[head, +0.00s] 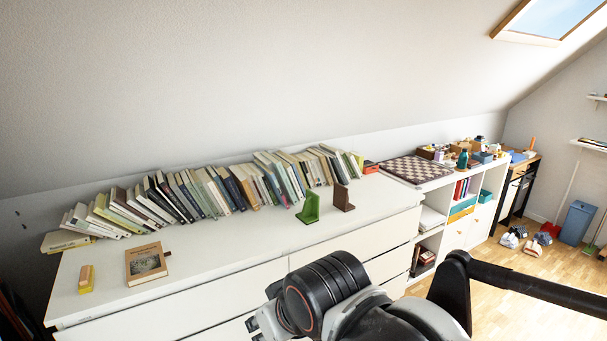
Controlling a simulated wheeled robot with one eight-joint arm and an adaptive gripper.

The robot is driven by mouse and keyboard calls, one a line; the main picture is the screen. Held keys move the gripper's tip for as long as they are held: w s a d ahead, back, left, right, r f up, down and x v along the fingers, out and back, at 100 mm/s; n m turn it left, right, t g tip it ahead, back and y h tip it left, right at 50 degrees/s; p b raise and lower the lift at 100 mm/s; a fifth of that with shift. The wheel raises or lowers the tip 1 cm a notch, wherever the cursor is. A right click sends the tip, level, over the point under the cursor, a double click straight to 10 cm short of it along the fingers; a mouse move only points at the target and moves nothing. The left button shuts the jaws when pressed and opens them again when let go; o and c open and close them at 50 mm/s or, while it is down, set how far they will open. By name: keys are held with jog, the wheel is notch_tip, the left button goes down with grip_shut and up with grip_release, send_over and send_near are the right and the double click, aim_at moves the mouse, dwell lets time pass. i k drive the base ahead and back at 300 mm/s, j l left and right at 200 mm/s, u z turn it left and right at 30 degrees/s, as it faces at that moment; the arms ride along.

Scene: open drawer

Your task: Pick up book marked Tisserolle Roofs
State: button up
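A tan book (147,263) with a dark picture on its cover lies flat on the white dresser top, near its front left edge. Its lettering is too small to read, so I cannot tell if it is the one marked Tisserolle Roofs. A long row of leaning books (205,192) stands along the back of the dresser; their spines are unreadable too. My gripper (256,327) shows only in part at the bottom middle, in front of the dresser and to the right of the tan book. My own arm hides much of it. Nothing is seen held.
A small yellow and tan block (86,279) lies left of the tan book. Green (309,208) and brown (343,198) bookends stand at the row's right end. The white dresser top (230,240) is clear in the middle. A chessboard (416,169) lies farther right. The sloped ceiling is low behind.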

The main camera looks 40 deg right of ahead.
aim_at(278, 166)
jog(key=i+l, duration=0.15)
jog(key=l, duration=0.35)
jog(key=i+l+u, duration=0.1)
jog(key=l, duration=0.4)
jog(key=i+l, duration=0.15)
jog(key=l, duration=0.35)
jog(key=i+l+u, duration=0.1)
jog(key=l, duration=0.45)
jog(key=i+l, duration=0.15)
jog(key=l, duration=0.35)
jog(key=i+l+u, duration=0.1)
jog(key=l, duration=0.45)
jog(key=i+l, duration=0.1)
jog(key=l, duration=0.4)
